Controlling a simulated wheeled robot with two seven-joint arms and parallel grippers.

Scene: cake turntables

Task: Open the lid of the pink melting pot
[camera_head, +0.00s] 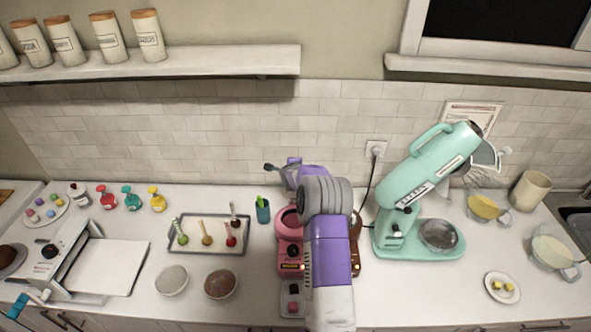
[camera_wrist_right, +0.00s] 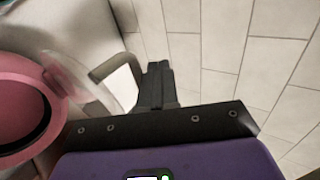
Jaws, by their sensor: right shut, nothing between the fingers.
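The pink melting pot (camera_head: 289,252) stands on the counter, partly hidden behind my right arm in the head view. In the right wrist view its round pink rim (camera_wrist_right: 52,80) shows at the left. A clear, blurred disc that looks like its lid (camera_wrist_right: 88,88) stands steeply tilted beside the rim, so the pot's mouth looks uncovered. A dark curved band, possibly the lid's handle, is close to my fingers. My right gripper (camera_wrist_right: 157,82) is shut and empty, just right of the lid; it also shows above the pot in the head view (camera_head: 270,168).
A brown pot (camera_head: 355,243) stands right of my arm, and a mint stand mixer (camera_head: 400,225) beyond it. Left are a blue cup (camera_head: 263,212), a tray of pops (camera_head: 182,248) and two bowls. A shelf (camera_head: 190,60) hangs above left.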

